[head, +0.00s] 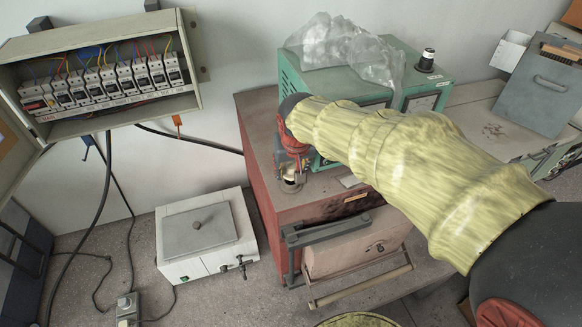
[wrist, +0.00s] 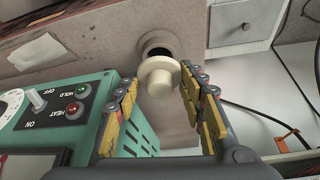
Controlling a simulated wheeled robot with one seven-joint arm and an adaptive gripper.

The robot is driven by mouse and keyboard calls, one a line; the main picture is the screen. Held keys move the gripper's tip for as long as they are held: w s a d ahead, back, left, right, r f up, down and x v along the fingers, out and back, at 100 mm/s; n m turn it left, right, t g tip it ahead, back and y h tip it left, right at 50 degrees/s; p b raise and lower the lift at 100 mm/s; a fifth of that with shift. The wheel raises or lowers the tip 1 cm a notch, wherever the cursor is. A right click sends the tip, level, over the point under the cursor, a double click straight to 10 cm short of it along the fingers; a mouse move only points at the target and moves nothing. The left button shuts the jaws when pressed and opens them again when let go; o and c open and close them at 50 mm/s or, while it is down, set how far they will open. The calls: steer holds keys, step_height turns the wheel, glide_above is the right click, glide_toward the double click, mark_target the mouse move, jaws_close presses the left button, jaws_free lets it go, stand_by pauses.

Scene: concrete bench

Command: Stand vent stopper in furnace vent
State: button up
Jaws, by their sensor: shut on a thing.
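The vent stopper (wrist: 161,80) is cream, with a wide round flange and a narrower knob. In the wrist view it sits between the two fingertips of my gripper (wrist: 160,86), which is shut on it. The furnace vent (wrist: 157,43) is a dark round hole with a pale rim, just beyond the stopper. The stopper's flange overlaps the vent's near edge in this view; I cannot tell how large the gap is. In the head view my gripper (head: 290,163) points down over the left part of the red furnace top (head: 262,118). The fingers mostly hide the vent there.
A green control box (head: 290,72) with a plastic bag (head: 345,50) on it stands close behind and right of my gripper. Its knob and lamps show in the wrist view. A white lidded bath (head: 205,235) stands left of the furnace. An open fuse box (head: 105,75) hangs on the wall.

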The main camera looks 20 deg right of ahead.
steer(key=shift+f+b, duration=1.1)
steer(key=shift+f, duration=0.3)
stand_by(0.4)
steer(key=o, duration=1.1)
steer(key=shift+o, duration=0.2)
steer(key=d+v, duration=0.1)
steer(key=v, duration=1.1)
steer(key=s+f+b, duration=0.6)
steer(key=f+b, duration=0.2)
steer(key=f, duration=0.1)
steer(key=s+f+n+b, duration=0.1)
steer(key=s+f+b, duration=0.4)
steer(key=f+b, duration=0.2)
steer(key=s+f+t+b, duration=0.1)
steer(key=s+f+b, duration=0.5)
steer(key=f, duration=0.5)
steer(key=b, duration=0.2)
steer(key=shift+s+n+y+b, duration=0.3)
steer(key=shift+s+n+b, duration=0.05)
steer(key=shift+n, duration=0.05)
